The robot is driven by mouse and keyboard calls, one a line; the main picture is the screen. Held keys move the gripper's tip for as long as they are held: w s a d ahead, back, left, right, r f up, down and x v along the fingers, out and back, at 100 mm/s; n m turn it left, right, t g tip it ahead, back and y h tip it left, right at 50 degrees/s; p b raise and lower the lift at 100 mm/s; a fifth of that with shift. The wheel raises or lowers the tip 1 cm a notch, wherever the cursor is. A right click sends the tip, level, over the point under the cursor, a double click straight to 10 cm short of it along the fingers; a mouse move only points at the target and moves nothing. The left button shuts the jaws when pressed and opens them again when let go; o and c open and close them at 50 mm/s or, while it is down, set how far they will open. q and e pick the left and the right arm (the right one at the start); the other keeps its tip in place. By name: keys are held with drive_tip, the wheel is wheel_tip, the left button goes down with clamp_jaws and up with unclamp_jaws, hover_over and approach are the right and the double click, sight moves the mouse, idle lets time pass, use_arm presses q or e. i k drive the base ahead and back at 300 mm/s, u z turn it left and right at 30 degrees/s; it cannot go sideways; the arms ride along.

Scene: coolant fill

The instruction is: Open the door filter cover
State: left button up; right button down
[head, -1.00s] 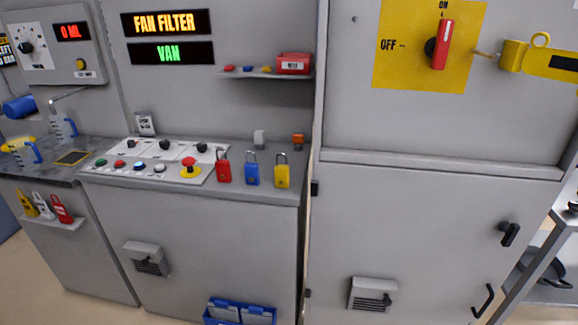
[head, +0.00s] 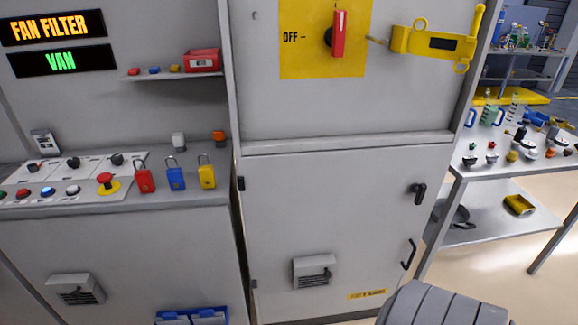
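The door filter cover (head: 314,272) is a light grey hooded box low on the door of the tall grey cabinet (head: 335,215). It has a small dark latch on its right side and dark louvres underneath. It appears closed. A similar grey vent cover (head: 76,289) is on the lower left cabinet. The tall cabinet's door is shut, with a black rotary latch (head: 419,193) and a black pull handle (head: 409,254) on its right side. Neither gripper shows in the head view.
A red switch handle (head: 339,34) on a yellow plate is above the door. Red, blue and yellow padlocks (head: 176,176) stand on the counter at left. A blue bin (head: 192,316) is low at left. A metal table (head: 515,160) with many parts stands at right.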

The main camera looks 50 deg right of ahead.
sight(326, 265)
drive_tip(key=u, duration=1.45)
drive_tip(key=k, duration=0.85)
drive_tip(key=z, duration=1.6)
